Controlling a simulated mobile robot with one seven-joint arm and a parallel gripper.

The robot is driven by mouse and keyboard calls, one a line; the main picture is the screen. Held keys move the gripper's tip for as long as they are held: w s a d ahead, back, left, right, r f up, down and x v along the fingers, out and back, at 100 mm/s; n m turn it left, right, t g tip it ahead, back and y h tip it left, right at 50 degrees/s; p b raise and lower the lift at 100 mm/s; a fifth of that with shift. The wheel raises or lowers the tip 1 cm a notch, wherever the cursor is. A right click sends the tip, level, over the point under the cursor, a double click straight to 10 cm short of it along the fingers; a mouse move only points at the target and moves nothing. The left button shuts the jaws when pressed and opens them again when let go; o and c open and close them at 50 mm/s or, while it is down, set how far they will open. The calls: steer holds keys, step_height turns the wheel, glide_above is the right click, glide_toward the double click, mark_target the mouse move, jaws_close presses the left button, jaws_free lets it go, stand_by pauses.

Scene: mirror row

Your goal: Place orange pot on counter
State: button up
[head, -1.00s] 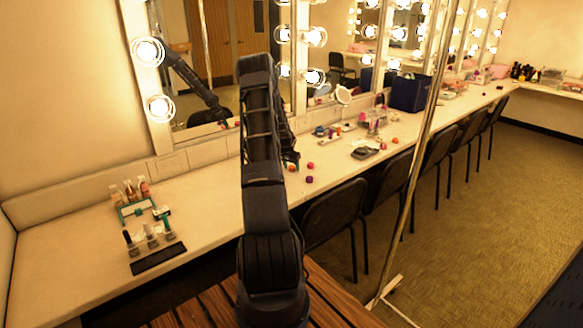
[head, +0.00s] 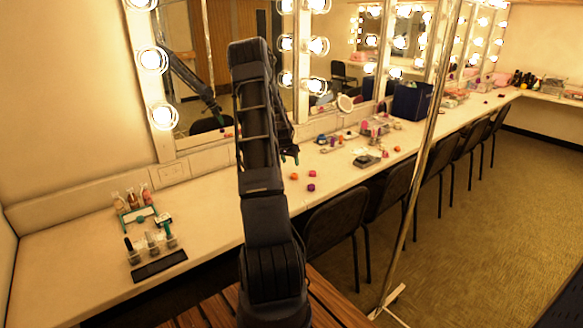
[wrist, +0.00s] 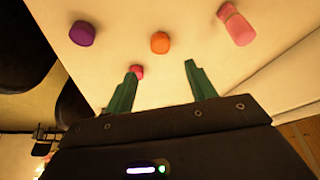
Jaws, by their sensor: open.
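A small round orange pot (head: 294,176) sits on the white counter (head: 210,209), near a purple pot (head: 311,187) and a pinkish-red pot (head: 312,173). In the wrist view the orange pot (wrist: 160,42) lies past my green fingertips, roughly in line with the gap between them. The purple pot (wrist: 82,33) is to its left and the pink pot (wrist: 137,71) shows nearer the left finger. My gripper (wrist: 160,78) is open with nothing between its fingers. In the head view my gripper (head: 291,156) is partly hidden behind my arm, above the counter.
A pink bottle (wrist: 237,25) lies at the upper right of the wrist view.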

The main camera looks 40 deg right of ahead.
steer(key=s+a+r+n+t+y, duration=0.1)
steer(key=s+a+r+n, duration=0.25)
steer(key=a+r, duration=1.05)
steer(key=s+a+r+n+t+y, duration=0.15)
steer(key=s+a+r, duration=0.25)
steer(key=a+r, duration=0.95)
steer(key=s+a+r+n+y, duration=0.1)
steer(key=s+a+r+n, duration=0.3)
steer(key=s+a, duration=1)
steer(key=s+a+n, duration=0.3)
steer(key=s+a, duration=0.7)
steer(key=s, duration=0.3)
steer(key=shift+s+a+n+y, duration=0.3)
steer(key=shift+s+a+y, duration=0.05)
steer(key=shift+s+a, duration=0.05)
steer(key=shift+o, duration=0.6)
steer(key=shift+s+a+f, duration=0.1)
steer(key=shift+s+f, duration=0.1)
steer(key=shift+s, duration=0.05)
steer(key=shift+w, duration=0.1)
